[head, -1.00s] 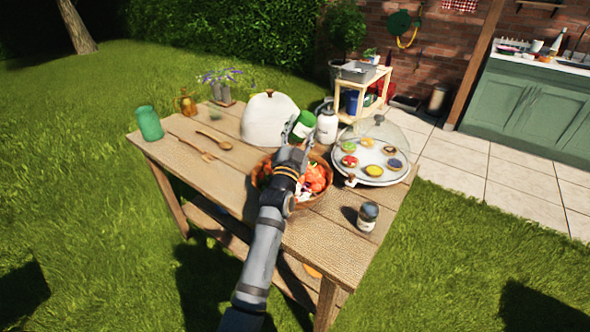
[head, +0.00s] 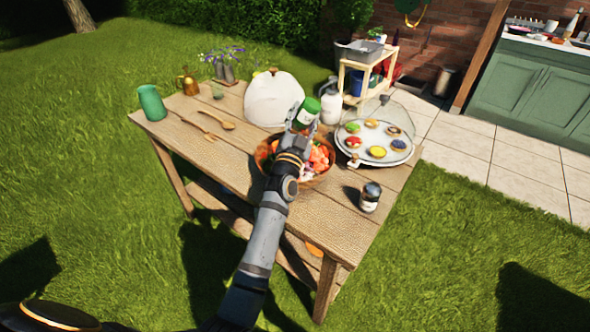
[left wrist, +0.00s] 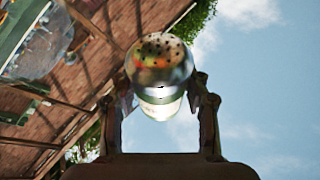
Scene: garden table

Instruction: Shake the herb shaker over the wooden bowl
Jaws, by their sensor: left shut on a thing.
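My left gripper (head: 303,124) is shut on the herb shaker (head: 309,108), which shows green above the wooden bowl (head: 262,160). In the left wrist view the herb shaker (left wrist: 160,100) sits between the two fingers, its metal cap with holes toward the camera. My right gripper is not in view.
On the wooden table (head: 215,165), a white domed cover (head: 272,100) and a white bottle (head: 331,105) stand behind the bowl. A tray of tarts (head: 375,153) under a glass dome is to the right. A dark-capped jar (head: 370,197) stands front right. A green cup (head: 151,103) stands left.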

